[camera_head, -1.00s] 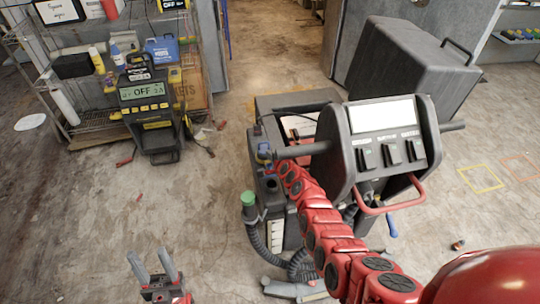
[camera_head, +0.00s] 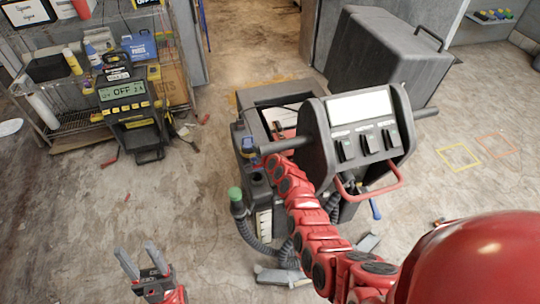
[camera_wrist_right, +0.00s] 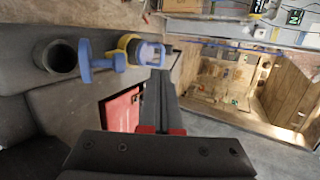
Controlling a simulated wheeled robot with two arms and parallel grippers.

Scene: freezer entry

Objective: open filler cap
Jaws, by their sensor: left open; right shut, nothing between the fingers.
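The grey machine (camera_head: 352,135) stands in the centre of the head view. On its left side is a blue part (camera_head: 248,146). In the right wrist view a blue part with a yellow ring (camera_wrist_right: 128,46) sits beside a dark round opening (camera_wrist_right: 62,58). I cannot tell whether the blue part is the filler cap or whether it is attached. My right gripper (camera_wrist_right: 158,82) is shut and empty, its fingertips close to the blue part. In the head view its fingers are hard to make out. My left gripper (camera_head: 137,248) is open and empty, over the floor at lower left.
A green-topped hose (camera_head: 235,194) curves down the machine's left side. A black and yellow device (camera_head: 130,108) stands in front of a wire shelf (camera_head: 75,128) at the left. A large dark box (camera_head: 392,66) stands behind the machine.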

